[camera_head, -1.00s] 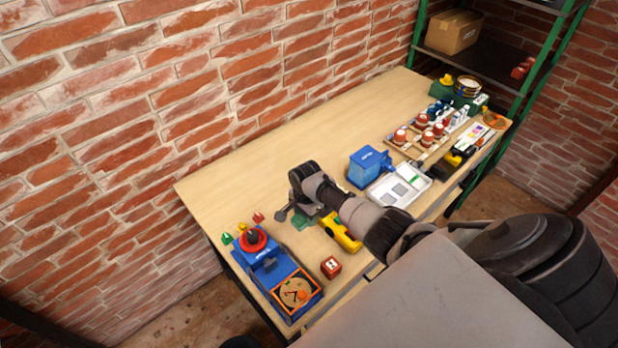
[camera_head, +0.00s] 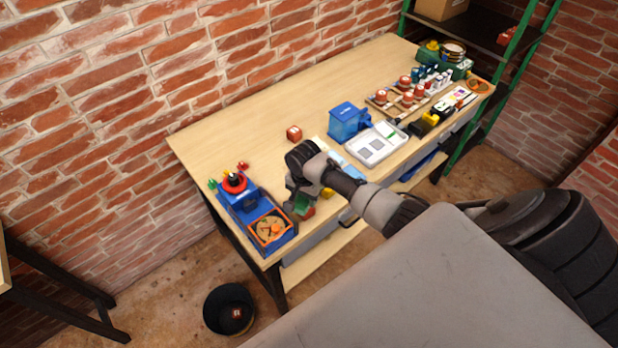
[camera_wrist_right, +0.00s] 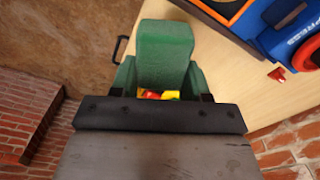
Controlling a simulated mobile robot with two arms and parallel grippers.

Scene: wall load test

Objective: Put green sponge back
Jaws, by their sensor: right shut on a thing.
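The green sponge (camera_wrist_right: 165,55) is between the jaws of my right gripper (camera_wrist_right: 162,82) in the wrist view, sticking out beyond them. In the head view, my right gripper (camera_head: 299,200) is over the front part of the wooden table, with the green sponge (camera_head: 303,204) at its tip. I cannot tell whether the sponge touches the table. A red box (camera_head: 309,213) shows partly just beside it. My left gripper is in neither view.
A yellow thing (camera_head: 327,193) is partly hidden under my arm. A red box (camera_head: 294,133), a blue container (camera_head: 345,122) and a white tray (camera_head: 377,144) lie farther back. A dark bin (camera_head: 229,309) stands on the floor.

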